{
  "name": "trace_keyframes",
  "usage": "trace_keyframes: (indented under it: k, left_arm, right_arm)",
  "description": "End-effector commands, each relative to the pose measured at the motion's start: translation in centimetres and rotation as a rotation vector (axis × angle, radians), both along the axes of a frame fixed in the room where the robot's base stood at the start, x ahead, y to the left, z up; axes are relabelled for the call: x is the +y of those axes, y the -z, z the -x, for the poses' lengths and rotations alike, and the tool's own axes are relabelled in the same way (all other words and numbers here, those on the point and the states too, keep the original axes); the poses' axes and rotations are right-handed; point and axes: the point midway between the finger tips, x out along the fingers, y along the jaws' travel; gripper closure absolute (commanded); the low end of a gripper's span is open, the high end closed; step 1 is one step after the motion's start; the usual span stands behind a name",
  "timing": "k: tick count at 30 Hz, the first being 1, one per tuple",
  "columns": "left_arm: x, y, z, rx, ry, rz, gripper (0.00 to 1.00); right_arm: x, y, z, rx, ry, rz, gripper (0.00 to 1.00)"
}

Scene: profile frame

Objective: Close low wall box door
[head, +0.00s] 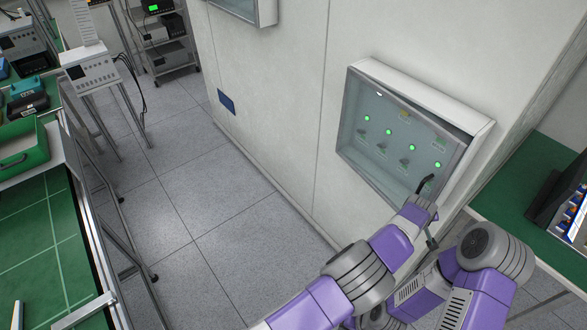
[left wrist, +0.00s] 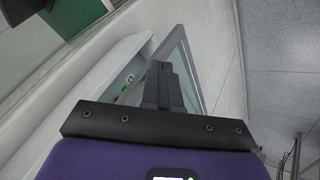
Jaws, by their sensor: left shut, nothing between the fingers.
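The low wall box (head: 478,124) is a pale metal case fixed to the wall. Its door (head: 385,150) is a grey-framed clear panel, with several green lights showing through it. The door stands slightly ajar, with a gap along the right side of the box. My left gripper (head: 424,184) is at the door's lower right part, shut and empty. In the left wrist view, its closed dark fingers (left wrist: 165,84) overlap the door frame (left wrist: 186,62), and the box wall (left wrist: 98,72) is to the left. I cannot tell whether they touch the door.
A green-topped table (head: 515,205) with a dark monitor (head: 560,200) stands right of the box. Another wall box (head: 262,12) is at the top. A green workbench (head: 45,245) stands at left. The tiled floor (head: 200,215) between is clear.

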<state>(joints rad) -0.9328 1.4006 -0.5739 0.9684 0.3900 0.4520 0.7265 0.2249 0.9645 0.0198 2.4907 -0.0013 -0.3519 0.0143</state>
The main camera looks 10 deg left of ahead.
Motion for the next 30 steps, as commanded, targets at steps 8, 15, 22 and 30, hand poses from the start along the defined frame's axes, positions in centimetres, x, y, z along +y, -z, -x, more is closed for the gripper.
trace_keyframes:
  k: [8,15,22,30]
  left_arm:
    - [0.03,0.01,-0.88,0.000,-0.031,-0.001,1.00]
    - [0.02,0.01,-0.94,0.000,-0.033,0.000,1.00]
    - [0.03,0.00,-0.94,0.001,-0.032,0.000,1.00]
    - [0.03,0.00,-0.92,0.000,-0.031,-0.001,1.00]
  right_arm:
    - [0.00,-0.13,-0.01,0.000,0.000,0.000,1.00]
    - [0.00,-0.13,-0.01,0.000,0.000,0.000,1.00]
    - [0.00,-0.13,-0.01,0.000,0.000,0.000,1.00]
    - [-0.01,-0.13,0.00,0.000,0.000,0.000,1.00]
